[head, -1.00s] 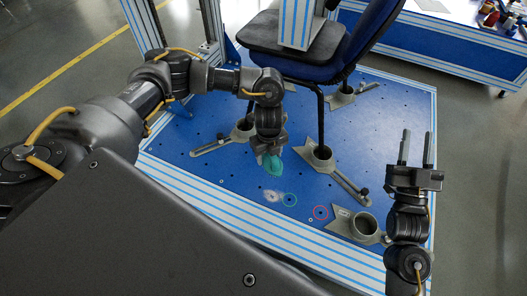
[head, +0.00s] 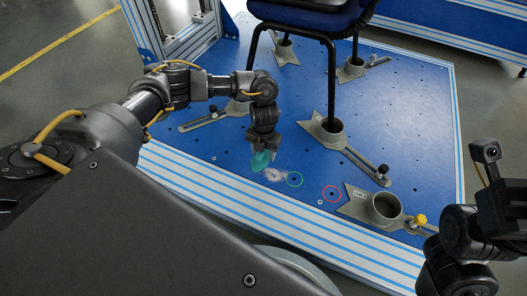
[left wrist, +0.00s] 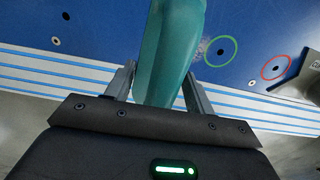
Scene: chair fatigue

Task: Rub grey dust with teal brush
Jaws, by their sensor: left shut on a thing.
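My left gripper (head: 262,146) is shut on the teal brush (head: 262,160), which points down over the blue platform. In the left wrist view the brush (left wrist: 168,50) stands between the two fingers, and its far end is out of frame. The pale grey dust (head: 274,175) is a small smudge on the platform, just right of and below the brush in the head view. I cannot tell whether the brush touches it. In the left wrist view some dust (left wrist: 204,46) shows beside the brush. My right gripper (head: 490,165) is partly cut off at the right edge, so its opening is unclear.
A green ring (head: 294,179) lies right of the dust, and a red ring (head: 332,194) farther right. Metal foot clamps, one an empty cup (head: 383,207), stand on the blue platform (head: 420,110). A chair (head: 305,14) stands behind. The platform has a striped front edge.

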